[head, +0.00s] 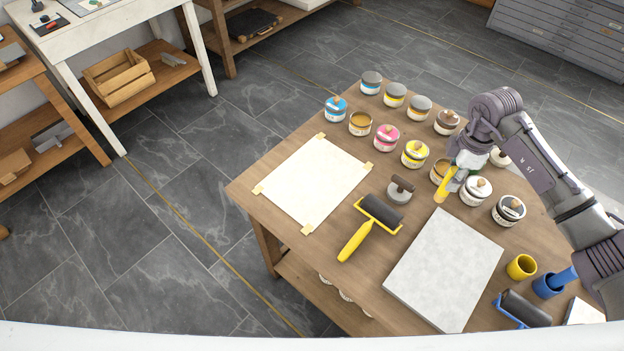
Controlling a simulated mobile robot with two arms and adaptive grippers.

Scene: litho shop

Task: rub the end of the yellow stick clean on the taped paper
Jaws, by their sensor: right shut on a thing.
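The yellow stick (441,189) is held in my right gripper (455,176), which is shut on it. The stick tilts downward, with its lower end above the table near the top edge of the grey slab. Whether there is ink on its end is too small to tell. The taped paper (313,182) is a blank cream sheet, held flat by tan tape at its corners. It lies on the left part of the wooden table, well left of my right gripper. My left gripper is not in view.
Several ink jars (387,136) stand in rows behind and around my right gripper. The grey slab (445,268), a yellow cup (521,266) and a blue roller (524,309) are nearer the front right.

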